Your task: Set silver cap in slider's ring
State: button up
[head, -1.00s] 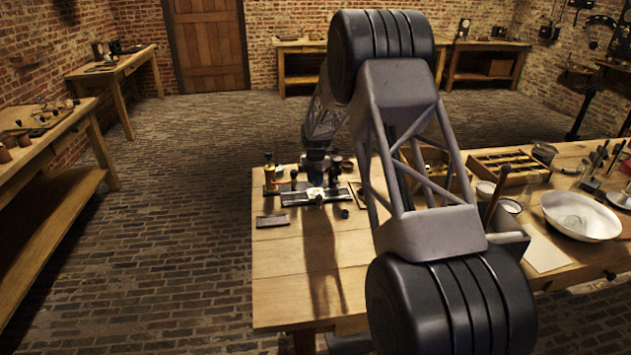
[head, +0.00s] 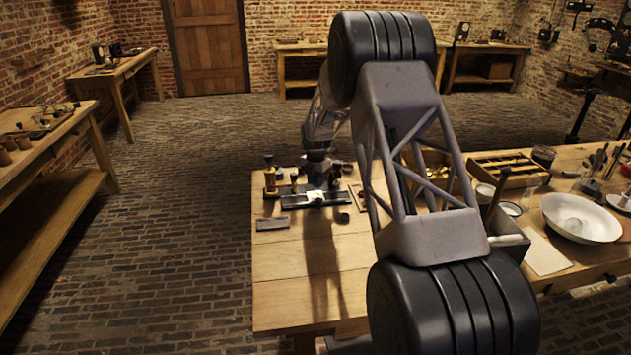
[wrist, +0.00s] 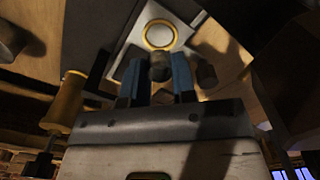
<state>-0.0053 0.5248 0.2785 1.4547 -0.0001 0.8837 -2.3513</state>
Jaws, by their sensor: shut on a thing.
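My gripper (wrist: 156,82) has two blue fingers shut on a small grey cylinder, the silver cap (wrist: 160,68), which looks dark in shadow. The slider's ring (wrist: 160,34) is a gold ring around a pale centre on a whitish plate (wrist: 139,43). In the wrist view the cap shows just below the ring, apart from it in the picture; I cannot tell its height above the plate. In the head view my gripper (head: 318,180) is over the dark slider board (head: 298,201), and the pale plate (head: 315,196) shows there; the cap is too small to make out.
Another short grey cylinder (wrist: 206,74) stands close to the right finger. A brass post (wrist: 65,102) stands to the left, also in the head view (head: 270,180). A dark flat block (head: 272,223) lies on the bench. The bench front (head: 295,290) is clear.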

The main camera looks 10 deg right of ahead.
jog(key=o, duration=0.6)
jog(key=shift+r, duration=0.2)
notch_tip(320, 180, up, 11)
jog(key=shift+f, duration=0.15)
dwell(1.4)
jog(key=shift+s, duration=0.1)
dwell(0.6)
